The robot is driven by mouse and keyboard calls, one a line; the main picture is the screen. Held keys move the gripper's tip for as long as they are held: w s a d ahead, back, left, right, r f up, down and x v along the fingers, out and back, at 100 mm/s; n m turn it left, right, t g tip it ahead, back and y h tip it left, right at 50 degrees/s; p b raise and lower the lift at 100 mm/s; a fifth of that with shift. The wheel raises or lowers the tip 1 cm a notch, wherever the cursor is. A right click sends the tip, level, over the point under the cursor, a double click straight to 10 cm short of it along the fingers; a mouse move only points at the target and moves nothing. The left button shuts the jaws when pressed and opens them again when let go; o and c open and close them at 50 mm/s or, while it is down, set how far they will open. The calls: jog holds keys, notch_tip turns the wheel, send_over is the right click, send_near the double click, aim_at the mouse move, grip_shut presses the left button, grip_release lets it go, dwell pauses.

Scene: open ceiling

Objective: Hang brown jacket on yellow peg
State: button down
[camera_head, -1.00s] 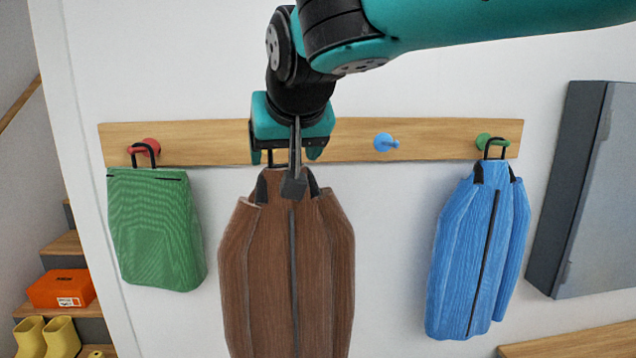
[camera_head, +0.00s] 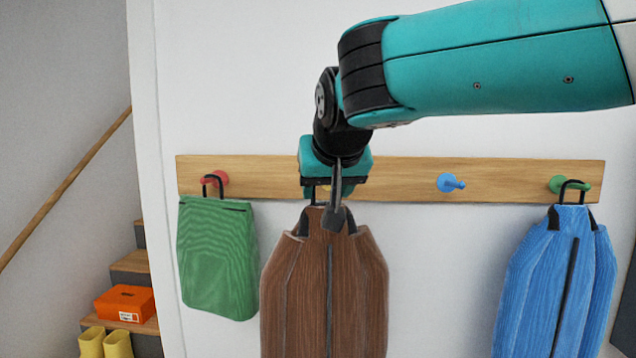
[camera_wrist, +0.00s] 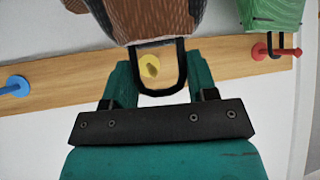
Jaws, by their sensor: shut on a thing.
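The brown jacket (camera_head: 290,315) hangs upright below my gripper (camera_head: 333,190), in front of the peg board. My gripper is shut on the jacket's black hanging loop (camera_wrist: 183,72), with a finger at each side of it in the wrist view (camera_wrist: 160,80). The yellow peg (camera_wrist: 150,66) shows inside the loop's outline in the wrist view. I cannot tell whether the loop is around the peg or only in front of it. In the head view my gripper mostly hides the peg. The jacket's top also shows in the wrist view (camera_wrist: 150,18).
The wooden board (camera_head: 400,180) has a red peg (camera_head: 219,178) holding a green bag (camera_head: 215,260), a free blue peg (camera_head: 450,183), and a green peg (camera_head: 557,184) holding a blue jacket (camera_head: 540,285). Stairs with an orange box (camera_head: 115,303) and yellow boots (camera_head: 105,343) stand left.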

jog(key=shift+w+d+f+p, duration=0.1)
jog(key=shift+w+p, duration=0.65)
jog(key=shift+w, duration=0.95)
jog(key=shift+w+d+p, duration=0.1)
jog(key=shift+w+p, duration=0.65)
jog(key=shift+w, duration=0.9)
jog(key=shift+w+f, duration=0.45)
jog(key=shift+f, duration=0.3)
jog(key=shift+c, duration=1.7)
grip_release()
jog(key=shift+w, duration=0.1)
